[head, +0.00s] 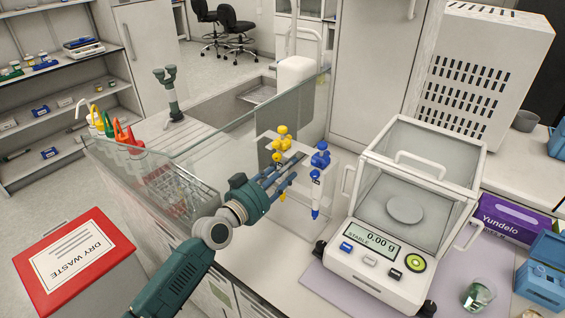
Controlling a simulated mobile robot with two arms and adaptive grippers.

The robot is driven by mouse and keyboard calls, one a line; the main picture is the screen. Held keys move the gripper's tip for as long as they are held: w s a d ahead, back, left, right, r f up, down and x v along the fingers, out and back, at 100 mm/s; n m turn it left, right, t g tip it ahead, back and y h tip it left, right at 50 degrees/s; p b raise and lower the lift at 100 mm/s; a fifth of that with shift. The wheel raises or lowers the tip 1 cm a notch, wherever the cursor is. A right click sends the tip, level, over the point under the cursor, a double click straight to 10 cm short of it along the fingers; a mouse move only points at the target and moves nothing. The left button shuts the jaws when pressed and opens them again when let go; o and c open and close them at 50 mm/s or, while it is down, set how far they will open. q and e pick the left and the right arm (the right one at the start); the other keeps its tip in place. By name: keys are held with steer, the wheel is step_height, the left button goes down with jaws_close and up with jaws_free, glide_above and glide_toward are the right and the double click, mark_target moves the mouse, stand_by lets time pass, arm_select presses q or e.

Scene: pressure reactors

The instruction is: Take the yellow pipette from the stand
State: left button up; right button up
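The yellow pipette (281,137) hangs upright in the white stand (298,147). Its yellow top shows above my gripper and a small yellow tip shows below the fingers; its middle is hidden behind them. A blue pipette (317,184) hangs in the same stand, just to the right. My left gripper (294,168) reaches in from the lower left, its fingers pointing up and right across the yellow pipette's body. The fingers look apart. I cannot tell whether they touch the pipette. My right gripper is out of view.
A glass panel (235,120) stands behind and left of the stand. A balance (390,235) reading 0.00 g is close on the right. Colored wash bottles (122,132) stand at the left, above a red dry waste bin (75,262).

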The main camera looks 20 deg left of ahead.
arm_select(q)
steer(key=shift+r, duration=0.15)
steer(key=shift+c, duration=0.3)
steer(key=shift+r, duration=0.25)
steer(key=b+v, duration=0.3)
steer(key=v, duration=1.5)
steer(key=shift+r, duration=0.45)
